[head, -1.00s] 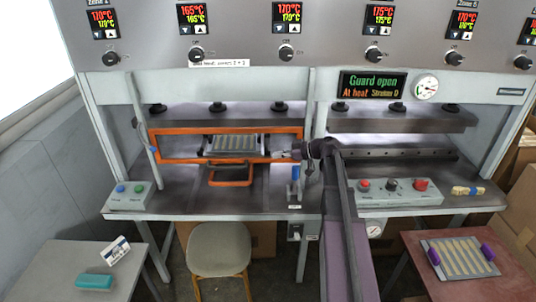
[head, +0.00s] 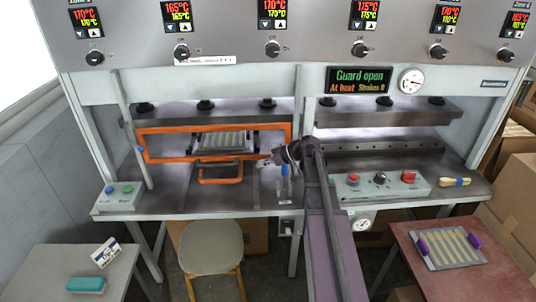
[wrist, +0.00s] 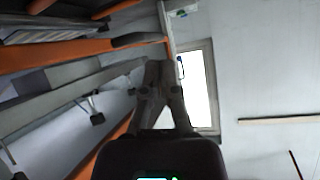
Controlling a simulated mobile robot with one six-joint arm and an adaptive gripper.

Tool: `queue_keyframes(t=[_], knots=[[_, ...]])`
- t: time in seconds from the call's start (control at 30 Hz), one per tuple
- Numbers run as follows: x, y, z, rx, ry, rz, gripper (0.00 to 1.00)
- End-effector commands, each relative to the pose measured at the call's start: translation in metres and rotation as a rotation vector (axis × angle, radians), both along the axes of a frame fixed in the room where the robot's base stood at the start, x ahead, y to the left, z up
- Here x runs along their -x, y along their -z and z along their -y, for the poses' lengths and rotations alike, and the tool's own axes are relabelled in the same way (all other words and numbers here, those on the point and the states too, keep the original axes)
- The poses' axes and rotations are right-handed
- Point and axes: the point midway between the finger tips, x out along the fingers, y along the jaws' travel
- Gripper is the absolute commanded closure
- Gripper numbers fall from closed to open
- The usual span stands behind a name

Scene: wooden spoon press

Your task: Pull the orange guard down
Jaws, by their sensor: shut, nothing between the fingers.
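The orange guard (head: 215,127) is a rectangular frame across the front of the left press opening. Its orange loop handle (head: 220,181) hangs below the frame. The display (head: 359,81) reads "Guard open". My gripper (head: 268,161) is near the guard's lower right corner, to the right of the handle; I cannot tell whether it touches the frame. In the wrist view my gripper (wrist: 158,68) is shut and empty, with an orange bar (wrist: 110,48) to its left. The fingers are small and partly hidden by the arm in the head view.
A blue-handled lever (head: 284,172) stands just right of my gripper. A slatted tray (head: 224,142) sits inside the left opening. A button box (head: 121,196) is at left and a control box (head: 380,185) at right. A stool (head: 211,247) stands in front.

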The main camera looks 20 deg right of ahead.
Motion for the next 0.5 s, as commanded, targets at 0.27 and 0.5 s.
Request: queue_keyframes(t=[0.27, 0.5], knots=[[0.062, 0.046, -0.066, 0.164, 0.101, -0.396, 1.00], [0.119, 0.077, -0.099, 0.361, 0.303, -0.679, 1.00]])
